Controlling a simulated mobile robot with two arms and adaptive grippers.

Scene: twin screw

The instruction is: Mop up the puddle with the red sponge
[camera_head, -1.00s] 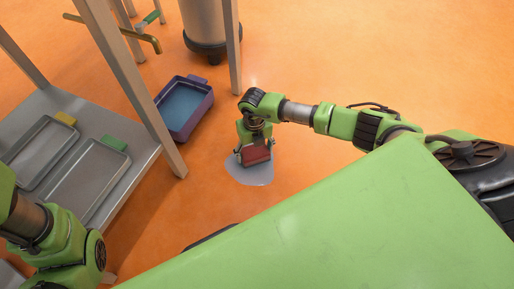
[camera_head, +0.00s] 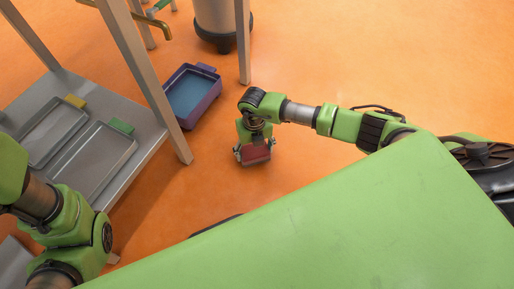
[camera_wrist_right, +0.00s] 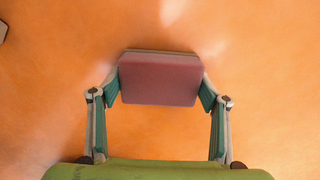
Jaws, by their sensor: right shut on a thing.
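The red sponge (camera_head: 257,153) is between the fingers of my right gripper (camera_head: 254,151), low over the orange floor in the head view. In the right wrist view the sponge (camera_wrist_right: 160,80) is held with a finger at each side, so the right gripper (camera_wrist_right: 160,88) is shut on it. I cannot tell whether the sponge touches the floor. No puddle shows around it now; the floor there looks bare. My left arm is at the lower left of the head view, and its gripper's fingers are out of sight.
A purple bin (camera_head: 190,95) with blue inside stands on the floor left of the right gripper. A metal rack (camera_head: 150,137) with grey trays (camera_head: 92,165) is at the left. A grey cylinder on a dark base (camera_head: 218,40) stands at the back. Open floor lies right.

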